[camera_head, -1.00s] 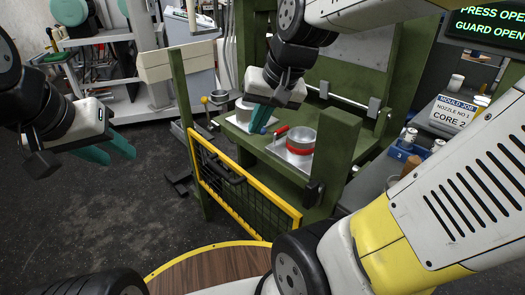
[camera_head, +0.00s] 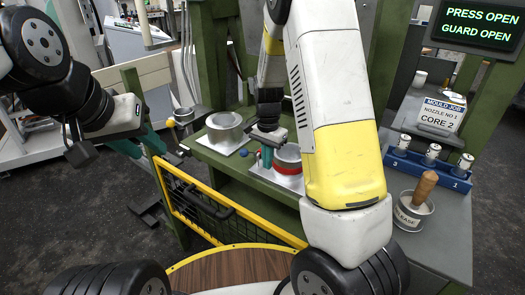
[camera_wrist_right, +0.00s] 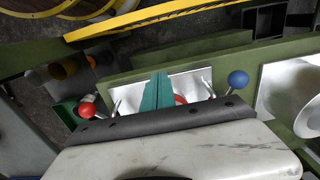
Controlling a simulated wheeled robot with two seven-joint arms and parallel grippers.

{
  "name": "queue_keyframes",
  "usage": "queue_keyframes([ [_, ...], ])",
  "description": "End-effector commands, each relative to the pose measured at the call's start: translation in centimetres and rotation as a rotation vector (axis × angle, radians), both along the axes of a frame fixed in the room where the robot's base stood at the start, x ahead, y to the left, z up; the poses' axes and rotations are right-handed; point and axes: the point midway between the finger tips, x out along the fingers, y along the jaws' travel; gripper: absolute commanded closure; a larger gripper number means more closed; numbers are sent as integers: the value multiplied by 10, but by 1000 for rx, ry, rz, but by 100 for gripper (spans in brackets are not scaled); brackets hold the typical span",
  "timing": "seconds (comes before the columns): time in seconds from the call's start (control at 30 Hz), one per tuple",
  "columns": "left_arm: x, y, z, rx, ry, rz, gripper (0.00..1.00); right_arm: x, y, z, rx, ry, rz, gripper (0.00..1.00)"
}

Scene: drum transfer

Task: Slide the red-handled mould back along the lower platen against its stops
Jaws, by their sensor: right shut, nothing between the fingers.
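The red-banded mould (camera_head: 287,158) is a silver cylinder on a bright plate on the green lower platen (camera_head: 207,153). My right arm hides its right side in the head view. In the right wrist view a red ball knob (camera_wrist_right: 87,110) is left of my fingers; part of the bright plate (camera_wrist_right: 190,84) and a bit of red show beside them. My right gripper (camera_head: 266,158) is shut and empty, low at the mould's left side. Its teal fingertips also show in the wrist view (camera_wrist_right: 157,90); contact cannot be told. My left gripper (camera_head: 140,145) is open and empty, left of the press.
A second silver mould (camera_head: 222,128) stands on the platen to the left. A blue ball knob (camera_head: 243,152) lies between the moulds. The yellow-framed guard (camera_head: 215,215) stands in front. A side bench holds a blue rack (camera_head: 425,168) and a pot (camera_head: 410,212).

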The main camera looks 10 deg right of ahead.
Motion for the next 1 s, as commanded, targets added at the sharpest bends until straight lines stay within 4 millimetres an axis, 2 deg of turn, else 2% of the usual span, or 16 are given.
queue_keyframes([
  [0.2, 0, 0, 0, 0, 0, 0, 64, -2, -1, -49, -1, 6, 0, 100],
  [0.37, 0, 0, 0, 0, 0, 0, 64, -2, 0, -81, 0, 6, 1, 100],
  [0.5, 0, 0, 0, 0, 0, 0, 64, 17, -17, -79, 1, -2, -1, 100],
  [0.63, 0, 0, 0, 0, 0, 0, 64, 25, -25, -79, 1, -1, 0, 100],
  [1.0, 0, 0, 0, 0, 0, 0, 64, 28, -28, -78, 1, 0, 3, 100],
])
